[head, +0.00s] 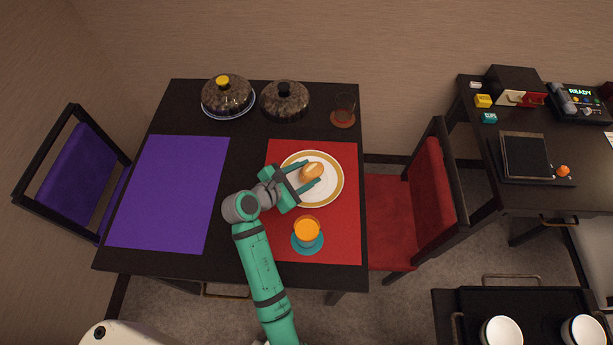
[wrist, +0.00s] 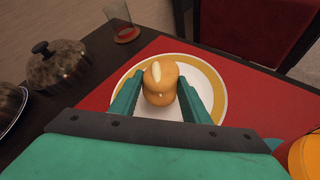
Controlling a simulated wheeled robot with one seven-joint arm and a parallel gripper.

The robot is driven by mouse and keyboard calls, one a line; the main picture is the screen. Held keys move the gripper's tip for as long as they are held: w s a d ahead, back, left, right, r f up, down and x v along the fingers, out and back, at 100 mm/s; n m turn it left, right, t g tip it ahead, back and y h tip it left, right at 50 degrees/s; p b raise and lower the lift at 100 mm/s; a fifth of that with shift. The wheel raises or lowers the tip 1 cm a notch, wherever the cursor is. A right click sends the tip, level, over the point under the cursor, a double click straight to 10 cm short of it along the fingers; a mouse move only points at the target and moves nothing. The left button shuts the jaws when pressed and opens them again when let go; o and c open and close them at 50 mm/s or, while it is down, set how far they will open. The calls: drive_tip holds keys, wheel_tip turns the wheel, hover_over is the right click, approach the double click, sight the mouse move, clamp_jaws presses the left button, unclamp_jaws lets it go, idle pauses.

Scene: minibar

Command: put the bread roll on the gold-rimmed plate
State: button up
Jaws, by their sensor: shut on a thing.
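The bread roll (head: 312,170) is golden brown and is held between the fingers of my gripper (head: 307,177). In the wrist view the roll (wrist: 160,82) sits between the two green fingertips of my gripper (wrist: 160,95), which are shut on it. The gold-rimmed plate (head: 334,194) is white with a wide gold band and lies on the red mat. The roll is over the plate's middle; I cannot tell whether it touches the plate. The plate also shows in the wrist view (wrist: 215,84), partly hidden by my fingers.
An orange drink (head: 307,230) on a teal coaster stands on the red mat (head: 344,245) just in front of the plate. Two domed covers (head: 228,98) (head: 286,103) and a glass (head: 344,107) stand at the back. The purple mat (head: 170,190) is bare.

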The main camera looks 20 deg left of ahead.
drive_tip(key=shift+f, duration=0.95)
drive_tip(key=shift+f, duration=0.15)
drive_tip(key=o, duration=0.8)
drive_tip(key=shift+c, duration=0.2)
drive_tip(key=shift+s+r, duration=0.2)
drive_tip(key=shift+r, duration=0.05)
drive_tip(key=v, duration=1.1)
drive_tip(key=shift+s+a, duration=0.2)
drive_tip(key=shift+s, duration=0.05)
drive_tip(key=shift+r, duration=0.15)
